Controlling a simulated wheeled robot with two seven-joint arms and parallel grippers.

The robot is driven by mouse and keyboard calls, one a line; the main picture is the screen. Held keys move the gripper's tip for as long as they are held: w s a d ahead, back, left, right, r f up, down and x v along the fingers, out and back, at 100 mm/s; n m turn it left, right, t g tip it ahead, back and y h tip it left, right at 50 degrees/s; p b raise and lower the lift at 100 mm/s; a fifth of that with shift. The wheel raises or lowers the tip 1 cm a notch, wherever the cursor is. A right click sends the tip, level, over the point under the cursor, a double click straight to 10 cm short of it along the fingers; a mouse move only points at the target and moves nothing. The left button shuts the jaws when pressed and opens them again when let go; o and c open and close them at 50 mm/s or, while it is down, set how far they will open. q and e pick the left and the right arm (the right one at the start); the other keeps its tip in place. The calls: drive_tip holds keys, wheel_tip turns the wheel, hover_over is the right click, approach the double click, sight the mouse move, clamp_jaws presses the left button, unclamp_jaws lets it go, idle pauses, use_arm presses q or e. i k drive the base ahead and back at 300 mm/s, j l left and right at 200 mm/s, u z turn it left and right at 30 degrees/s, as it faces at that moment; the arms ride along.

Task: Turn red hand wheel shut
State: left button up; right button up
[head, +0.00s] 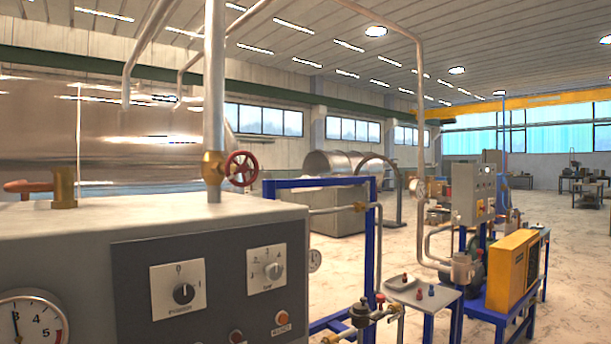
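The red hand wheel (241,168) is a small spoked ring on a brass valve body (212,166). The valve sits at the foot of a vertical grey pipe (214,80), just above the top of the grey control cabinet (130,225). The wheel's face is turned toward the right front, and nothing touches it. I cannot tell from this view how far the valve is turned. Neither of my grippers shows in the head view.
The cabinet's dark panel (215,285) carries knobs and buttons, with a pressure gauge (28,318) at lower left. A brass valve with a reddish lever (62,186) stands at left. A blue frame (375,240) with pipes stands right of the cabinet.

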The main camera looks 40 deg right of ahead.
sight(242, 168)
drive_tip(key=z, duration=0.8)
drive_tip(key=i+l+u, duration=0.1)
drive_tip(key=i+l, duration=0.1)
drive_tip(key=i, duration=0.1)
